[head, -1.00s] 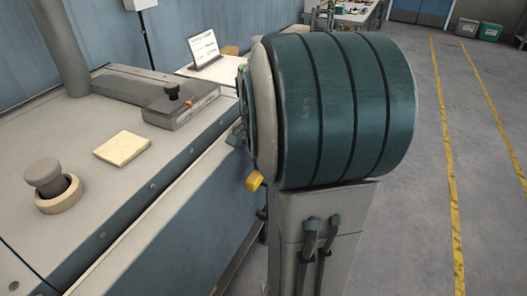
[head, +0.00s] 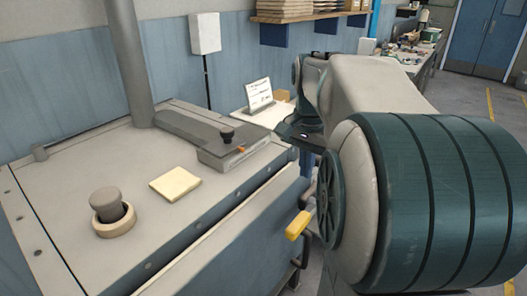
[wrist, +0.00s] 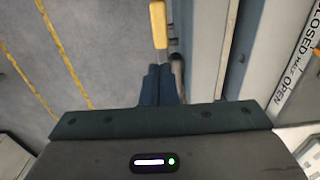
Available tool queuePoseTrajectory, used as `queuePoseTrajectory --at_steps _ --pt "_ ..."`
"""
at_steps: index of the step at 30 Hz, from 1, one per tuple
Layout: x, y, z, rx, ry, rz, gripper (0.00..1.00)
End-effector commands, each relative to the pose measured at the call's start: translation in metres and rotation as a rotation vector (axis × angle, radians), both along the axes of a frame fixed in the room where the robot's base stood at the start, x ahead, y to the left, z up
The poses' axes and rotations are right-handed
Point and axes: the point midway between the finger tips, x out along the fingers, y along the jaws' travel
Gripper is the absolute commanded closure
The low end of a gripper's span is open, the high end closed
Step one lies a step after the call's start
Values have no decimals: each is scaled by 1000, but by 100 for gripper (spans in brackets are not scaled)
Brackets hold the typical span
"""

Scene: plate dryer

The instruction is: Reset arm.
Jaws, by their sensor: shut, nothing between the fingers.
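My gripper (wrist: 163,72) shows in the wrist view as two dark blue fingers side by side, shut and empty. It points toward a yellow handle (wrist: 158,25), which lies beyond the fingertips; I see no contact. In the head view my arm fills the right side and stretches toward the back, beside the machine. Its fingers cannot be made out there. The yellow handle also shows in the head view (head: 298,225), on the machine's right side, partly beside my arm.
The machine's grey top (head: 60,190) carries a round knob (head: 110,205), a yellowish square pad (head: 175,184) and a raised lever block (head: 225,150). A small sign (head: 258,95) stands behind. In the wrist view, open floor (wrist: 30,50) with yellow lines lies left; a CLOSED/OPEN label (wrist: 297,65) is right.

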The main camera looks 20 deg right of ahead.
Motion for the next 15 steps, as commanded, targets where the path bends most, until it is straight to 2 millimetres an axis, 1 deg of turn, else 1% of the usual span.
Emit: queuePoseTrajectory --at_steps 4,5,7,8,11,12,15 --pt "0 1 0 0 -1 5 100" --pt "-1 3 0 -1 -3 14 100" --pt "-4 13 -3 -1 -14 63 100" --pt "-6 20 -6 -3 -21 97 100" --pt "-18 50 -18 -11 -56 261 100" --pt "-24 65 -24 -17 -74 345 100" --pt "-44 99 -44 -39 -118 562 100"
